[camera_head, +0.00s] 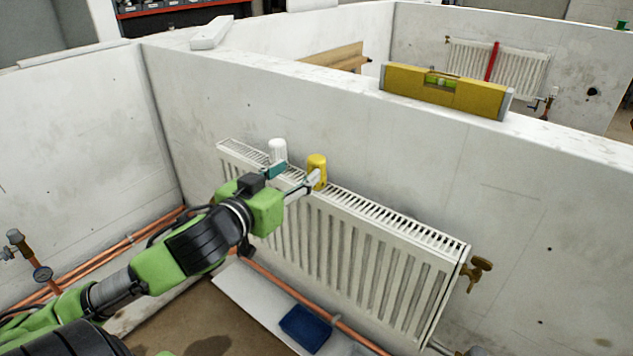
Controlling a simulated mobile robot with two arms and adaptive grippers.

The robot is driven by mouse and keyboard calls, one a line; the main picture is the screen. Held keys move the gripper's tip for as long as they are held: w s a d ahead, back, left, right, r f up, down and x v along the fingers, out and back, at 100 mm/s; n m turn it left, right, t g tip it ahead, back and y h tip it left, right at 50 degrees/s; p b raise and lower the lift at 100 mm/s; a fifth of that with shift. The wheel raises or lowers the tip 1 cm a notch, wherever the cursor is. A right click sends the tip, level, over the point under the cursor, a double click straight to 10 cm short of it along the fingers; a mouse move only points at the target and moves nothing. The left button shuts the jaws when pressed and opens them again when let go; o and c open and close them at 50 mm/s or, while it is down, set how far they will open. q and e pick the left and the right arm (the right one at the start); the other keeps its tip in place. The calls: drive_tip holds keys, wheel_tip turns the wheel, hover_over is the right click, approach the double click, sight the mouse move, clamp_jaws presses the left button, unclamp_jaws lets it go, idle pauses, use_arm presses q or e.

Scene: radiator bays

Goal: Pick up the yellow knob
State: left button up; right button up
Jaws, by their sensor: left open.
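The yellow knob (317,166) stands upright on the top grille of the white radiator (365,235), toward its left part. A white knob (278,150) stands to its left on the same grille. My left gripper (297,178) is open over the radiator's top. One finger reaches to the lower part of the yellow knob and partly covers it; the other, with a teal part, is near the white knob. I cannot tell whether a finger touches either knob. My right gripper is not in view.
A yellow spirit level (445,92) lies on the wall top behind the radiator. A brass valve (477,270) sticks out at the radiator's right end. Copper pipes (125,243) run along the wall's foot. A blue sponge-like block (305,328) lies below on a white board.

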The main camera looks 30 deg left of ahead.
sight(315, 158)
use_arm(q)
drive_tip(key=x, duration=0.4)
drive_tip(key=shift+w+a+r+p, duration=0.1)
drive_tip(key=shift+w+p, duration=0.15)
drive_tip(key=shift+p, duration=0.1)
drive_tip(key=shift+w+r+p, duration=0.1)
drive_tip(key=shift+w+p, duration=0.4)
drive_tip(key=p+x, duration=0.1)
drive_tip(key=x, duration=0.2)
drive_tip(key=shift+w+p, duration=0.15)
drive_tip(key=shift+p, duration=0.2)
drive_tip(key=shift+w+f, duration=0.35)
drive_tip(key=shift+w, duration=0.1)
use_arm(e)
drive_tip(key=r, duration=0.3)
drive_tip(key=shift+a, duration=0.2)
use_arm(q)
drive_tip(key=c, duration=1.3)
clamp_jaws()
drive_tip(key=shift+r, duration=0.15)
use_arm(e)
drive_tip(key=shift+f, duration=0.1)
